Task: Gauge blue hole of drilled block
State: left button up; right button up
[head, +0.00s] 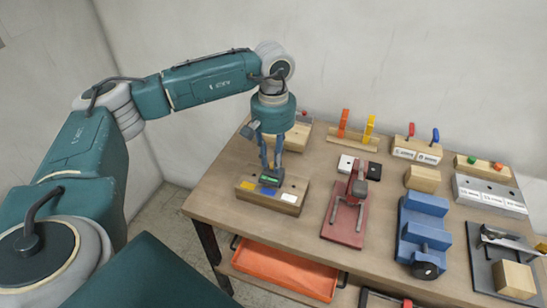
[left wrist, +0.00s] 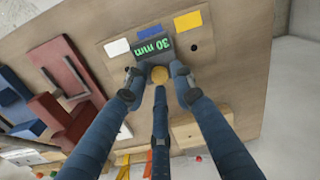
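The drilled block (head: 286,207) is wood and sits at the left of the workbench. In the left wrist view its top (left wrist: 208,68) carries white, blue (left wrist: 149,32) and yellow labels. A dark gauge (left wrist: 153,52) with a green display reading "30 mm" and a brass-coloured top is over the middle, beside the blue label. It also shows low against the block in the head view (head: 268,180). My left gripper (head: 271,165), pointing down, has its fingers closed around the gauge's top. The blue hole and the gauge's rod are hidden. My right gripper is out of view.
A red fixture (head: 345,215) stands right of the block, with white and black pieces (head: 346,164) behind it. A blue vise (head: 424,228) is farther right. Wooden racks with coloured handles line the back. An orange tray (head: 285,269) is below the bench top.

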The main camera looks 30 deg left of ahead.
pick_arm(q)
grip_shut()
jog(key=shift+r+p, duration=0.55)
jog(key=shift+r, duration=1.25)
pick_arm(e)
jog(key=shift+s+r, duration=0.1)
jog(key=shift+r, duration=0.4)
pick_arm(q)
jog(key=o, duration=0.5)
grip_release()
notch_tip(320, 180, up, 12)
